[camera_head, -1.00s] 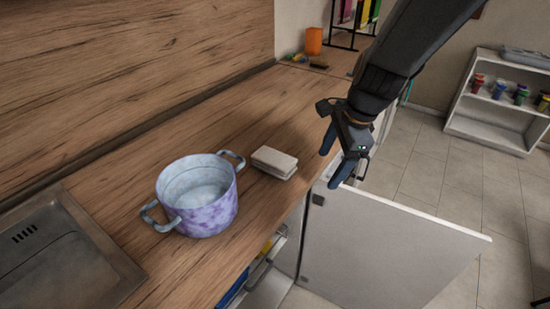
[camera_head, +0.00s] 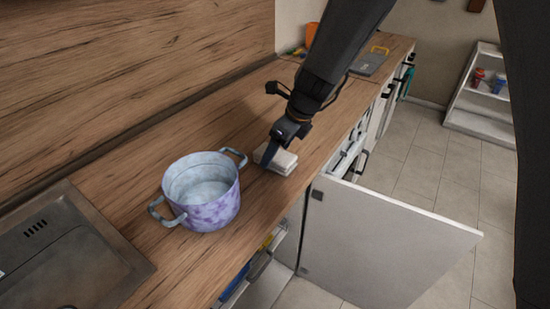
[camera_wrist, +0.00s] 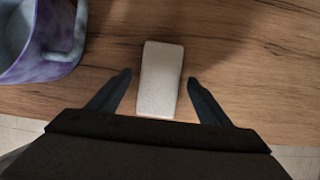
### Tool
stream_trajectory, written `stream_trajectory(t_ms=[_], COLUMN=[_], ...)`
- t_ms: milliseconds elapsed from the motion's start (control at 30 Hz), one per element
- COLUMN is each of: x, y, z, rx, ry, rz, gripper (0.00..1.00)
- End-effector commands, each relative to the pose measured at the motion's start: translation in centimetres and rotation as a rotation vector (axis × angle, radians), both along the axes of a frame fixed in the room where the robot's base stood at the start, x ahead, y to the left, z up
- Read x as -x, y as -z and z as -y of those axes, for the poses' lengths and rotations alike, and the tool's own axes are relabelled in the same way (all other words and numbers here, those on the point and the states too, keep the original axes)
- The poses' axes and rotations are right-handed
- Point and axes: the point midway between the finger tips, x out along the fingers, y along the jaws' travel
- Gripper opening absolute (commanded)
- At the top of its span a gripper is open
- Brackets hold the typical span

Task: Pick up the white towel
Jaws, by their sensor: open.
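The white towel (camera_head: 281,162) is a small folded stack on the wooden counter, just right of the pot. In the wrist view the towel (camera_wrist: 160,80) lies between and slightly ahead of my two fingers. My gripper (camera_head: 270,152) is open and hangs low at the towel, with a finger hiding part of its far left side. In the wrist view my gripper (camera_wrist: 157,92) has one finger on each side of the towel, with a gap on both sides. I cannot tell how far the fingertips are above the counter.
A purple and white pot (camera_head: 203,192) with two handles stands close left of the towel; it also shows in the wrist view (camera_wrist: 40,40). A sink (camera_head: 70,250) is at the left. An open cabinet door (camera_head: 385,240) juts out below the counter. The counter behind the towel is clear.

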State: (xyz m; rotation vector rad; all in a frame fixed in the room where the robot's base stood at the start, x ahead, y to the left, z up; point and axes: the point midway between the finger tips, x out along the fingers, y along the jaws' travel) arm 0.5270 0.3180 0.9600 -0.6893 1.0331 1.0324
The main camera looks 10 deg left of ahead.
Motion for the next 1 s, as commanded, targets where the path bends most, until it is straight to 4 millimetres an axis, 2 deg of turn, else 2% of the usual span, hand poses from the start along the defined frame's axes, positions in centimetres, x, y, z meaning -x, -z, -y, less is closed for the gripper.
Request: stream_trajectory(t_ms=[200,467,767,1000], x=[-0.3,-0.3,-0.3,-0.3], y=[2.0,2.1,2.1,1.9], z=[-0.7,-0.8,-0.8,-0.8], rx=[0.001,0.0,0.001,0.0], ry=[0.001,-0.001,-0.001,-0.001], rz=[-0.001,0.0,0.001,0.002], gripper=[0.72,0.72,0.22,0.22])
